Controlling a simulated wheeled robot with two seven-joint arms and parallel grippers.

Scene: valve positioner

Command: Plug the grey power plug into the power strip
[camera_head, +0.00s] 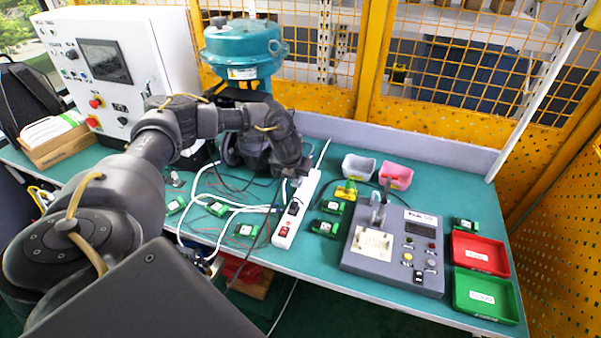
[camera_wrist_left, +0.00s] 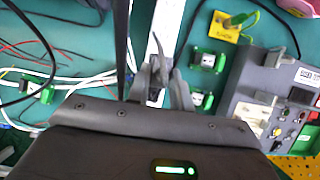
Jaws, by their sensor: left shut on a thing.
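The white power strip (camera_head: 311,188) lies lengthwise on the green table, with a red switch at its near end and a black item on its top. In the left wrist view the strip (camera_wrist_left: 167,24) runs up from the fingers. My left gripper (camera_head: 295,181) is over the middle of the strip. In the left wrist view my left gripper (camera_wrist_left: 158,80) is shut on the grey plug (camera_wrist_left: 156,66), which is small and partly hidden by the fingers. I cannot tell whether the plug touches the sockets. My right gripper is not in view.
A grey test box (camera_head: 390,262) stands right of the strip, with small green modules (camera_head: 325,228) between. White and dark cables (camera_head: 205,232) lie to the left. Grey and pink bins (camera_head: 396,176) stand behind; red (camera_head: 480,262) and green trays (camera_head: 486,314) are at right.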

